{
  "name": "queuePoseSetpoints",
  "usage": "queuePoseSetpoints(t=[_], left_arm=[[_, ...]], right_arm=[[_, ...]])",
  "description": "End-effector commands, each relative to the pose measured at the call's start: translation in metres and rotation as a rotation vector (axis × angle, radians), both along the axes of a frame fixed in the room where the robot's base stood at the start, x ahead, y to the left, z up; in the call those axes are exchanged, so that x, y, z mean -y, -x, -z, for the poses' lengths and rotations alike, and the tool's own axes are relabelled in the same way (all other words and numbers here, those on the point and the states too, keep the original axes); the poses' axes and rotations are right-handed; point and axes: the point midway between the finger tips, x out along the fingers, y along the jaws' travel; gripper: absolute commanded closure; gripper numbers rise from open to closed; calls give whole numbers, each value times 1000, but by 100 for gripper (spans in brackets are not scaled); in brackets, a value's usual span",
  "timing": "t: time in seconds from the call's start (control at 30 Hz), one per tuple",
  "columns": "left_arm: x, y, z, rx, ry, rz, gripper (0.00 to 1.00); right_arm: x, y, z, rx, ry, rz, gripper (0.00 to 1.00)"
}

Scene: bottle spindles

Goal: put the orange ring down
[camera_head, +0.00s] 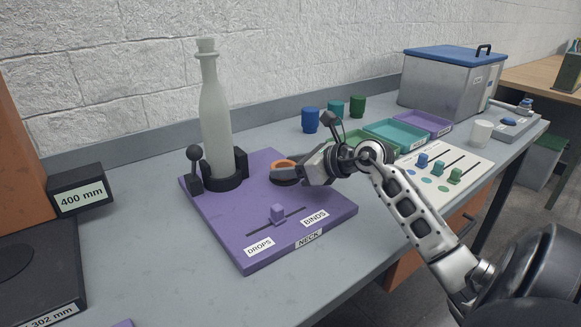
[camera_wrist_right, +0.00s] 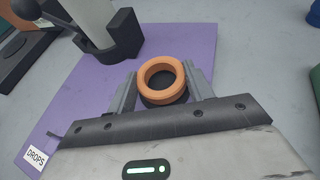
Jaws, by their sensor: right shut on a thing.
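The orange ring (camera_head: 283,163) is over the right back part of the purple board (camera_head: 255,255), to the right of the pale bottle (camera_head: 215,120). My right gripper (camera_head: 292,168) is shut on the ring. In the right wrist view the ring (camera_wrist_right: 163,97) lies between the two fingers (camera_wrist_right: 160,74), with its hole facing the camera. A dark round piece (camera_head: 286,181) shows directly below the ring; I cannot tell whether they touch. The bottle stands upright in a black holder on the board. My left gripper is out of view.
A purple slider (camera_head: 278,213) sits on the board between the labels DROPS and BINDS. Blue, teal and green cups (camera_head: 310,121) stand behind my right arm. Coloured trays (camera_head: 395,136) and a metal box (camera_head: 450,85) are farther right.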

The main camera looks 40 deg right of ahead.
Motion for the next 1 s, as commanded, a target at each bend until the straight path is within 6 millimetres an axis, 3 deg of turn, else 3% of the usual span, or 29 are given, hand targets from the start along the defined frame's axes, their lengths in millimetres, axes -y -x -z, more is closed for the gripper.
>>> queuePoseSetpoints(t=[0.43, 0.47, 0.5, 0.53, 0.87, 1.0], left_arm=[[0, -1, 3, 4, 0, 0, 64], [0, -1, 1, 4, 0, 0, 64], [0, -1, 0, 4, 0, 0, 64], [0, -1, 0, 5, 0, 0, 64], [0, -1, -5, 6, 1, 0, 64], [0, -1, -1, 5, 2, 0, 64]], right_arm=[[0, 0, 9, 0, 1, 1, 74], [0, 0, 8, 0, 1, 1, 40], [0, 0, 7, 0, 1, 0, 29], [0, 0, 7, 0, 1, 0, 27], [0, 0, 1, 2, 1, 1, 27], [6, 17, -1, -1, 1, 2, 27]])
